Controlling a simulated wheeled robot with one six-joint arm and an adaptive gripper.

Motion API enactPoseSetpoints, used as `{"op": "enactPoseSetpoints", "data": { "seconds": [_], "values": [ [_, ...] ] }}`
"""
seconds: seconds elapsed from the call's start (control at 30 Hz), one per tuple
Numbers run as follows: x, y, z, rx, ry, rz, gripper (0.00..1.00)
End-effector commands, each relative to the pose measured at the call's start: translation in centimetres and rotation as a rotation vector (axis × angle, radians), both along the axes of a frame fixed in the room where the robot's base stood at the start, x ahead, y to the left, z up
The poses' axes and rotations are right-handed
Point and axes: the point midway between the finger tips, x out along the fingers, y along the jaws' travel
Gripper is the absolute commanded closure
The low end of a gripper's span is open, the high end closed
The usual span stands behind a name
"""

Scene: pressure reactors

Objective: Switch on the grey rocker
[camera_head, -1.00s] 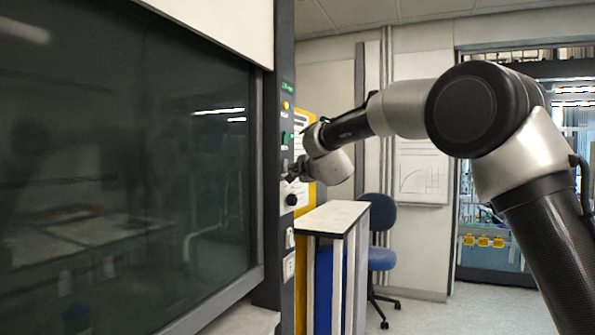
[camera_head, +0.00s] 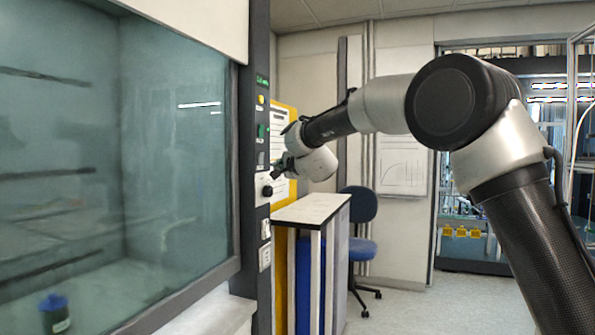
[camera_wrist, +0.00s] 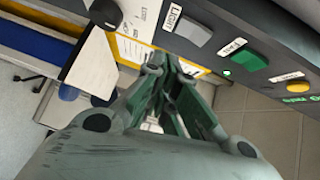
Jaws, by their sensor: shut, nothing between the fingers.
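The grey rocker (camera_wrist: 188,28), labelled LIGHT, sits on the dark control panel of the fume hood in the wrist view. It also shows small on the panel in the head view (camera_head: 261,158). My gripper (camera_wrist: 165,68) is shut and empty, its fingertips just below the rocker in the wrist view. In the head view my gripper (camera_head: 276,171) is close to the panel, a little below the rocker. I cannot tell whether the tips touch the panel.
A green switch (camera_wrist: 243,61) and a yellow button (camera_wrist: 292,87) lie to the rocker's right in the wrist view, and a black knob (camera_wrist: 105,14) to its left. A narrow white-topped cabinet (camera_head: 312,208) stands below my arm. A blue chair (camera_head: 358,206) is behind it.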

Motion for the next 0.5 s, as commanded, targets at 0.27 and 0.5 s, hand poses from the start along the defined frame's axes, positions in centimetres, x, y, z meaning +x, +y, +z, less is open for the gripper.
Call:
{"op": "enactPoseSetpoints", "data": {
  "seconds": [0.27, 0.5],
  "values": [
    [-3.2, -1.4, -0.2, 0.001, -0.001, 0.002, 1.00],
    [-6.6, -3.1, -0.5, 0.001, -0.002, 0.002, 1.00]
  ]
}}
